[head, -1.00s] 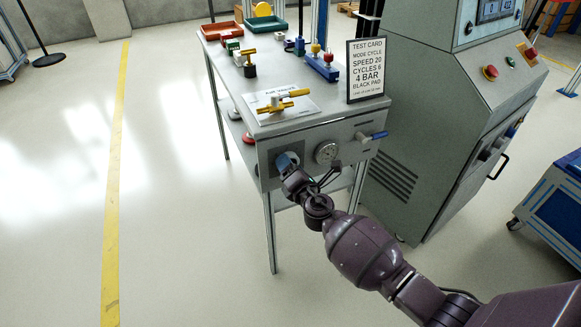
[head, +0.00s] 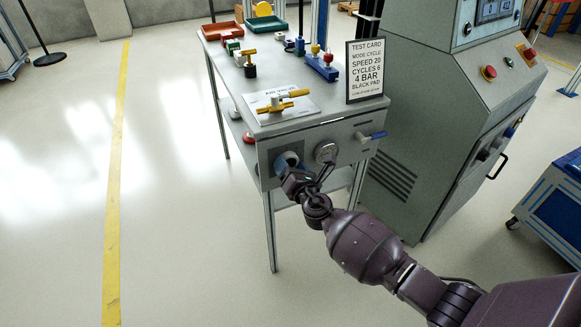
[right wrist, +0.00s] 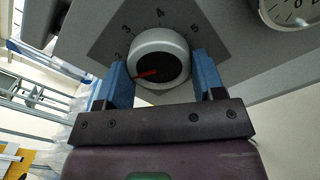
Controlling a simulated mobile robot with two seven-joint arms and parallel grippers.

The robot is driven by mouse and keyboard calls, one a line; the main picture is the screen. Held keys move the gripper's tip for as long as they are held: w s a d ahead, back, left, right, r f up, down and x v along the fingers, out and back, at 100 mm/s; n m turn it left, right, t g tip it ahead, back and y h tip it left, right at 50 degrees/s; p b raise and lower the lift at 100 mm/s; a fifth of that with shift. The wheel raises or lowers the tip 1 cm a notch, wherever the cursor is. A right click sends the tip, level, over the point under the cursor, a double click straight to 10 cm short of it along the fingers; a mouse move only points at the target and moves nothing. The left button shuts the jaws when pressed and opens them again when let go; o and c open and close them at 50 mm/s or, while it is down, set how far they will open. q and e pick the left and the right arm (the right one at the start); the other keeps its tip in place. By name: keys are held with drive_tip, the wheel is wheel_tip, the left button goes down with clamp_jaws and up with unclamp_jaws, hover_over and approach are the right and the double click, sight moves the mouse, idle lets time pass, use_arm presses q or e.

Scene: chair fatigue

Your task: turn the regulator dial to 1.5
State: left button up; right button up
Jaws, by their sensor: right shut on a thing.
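The regulator dial (right wrist: 170,45) is a round light-grey knob with a dark face on the table's front panel. Its red pointer aims left and slightly down in the right wrist view, past the printed 2; any mark there is hidden behind a finger. The marks 2 to 5 show around it. My right gripper (right wrist: 162,80) is shut on the dial, one blue finger on each side. In the head view my right gripper (head: 286,168) is at the dial. My left gripper is out of view.
A round pressure gauge (head: 326,151) sits right of the dial, close to my wrist; its edge also shows in the right wrist view (right wrist: 294,8). A blue-handled valve (head: 371,136) is further right. A test card (head: 366,70) stands on the table (head: 318,112).

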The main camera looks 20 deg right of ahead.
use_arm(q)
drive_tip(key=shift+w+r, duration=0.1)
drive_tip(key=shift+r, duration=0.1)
use_arm(e)
drive_tip(key=o, duration=0.9)
use_arm(q)
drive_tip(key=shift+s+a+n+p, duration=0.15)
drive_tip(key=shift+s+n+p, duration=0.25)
drive_tip(key=shift+p, duration=0.35)
use_arm(e)
drive_tip(key=s, duration=1)
drive_tip(key=shift+s+d, duration=0.15)
drive_tip(key=shift+s, duration=0.25)
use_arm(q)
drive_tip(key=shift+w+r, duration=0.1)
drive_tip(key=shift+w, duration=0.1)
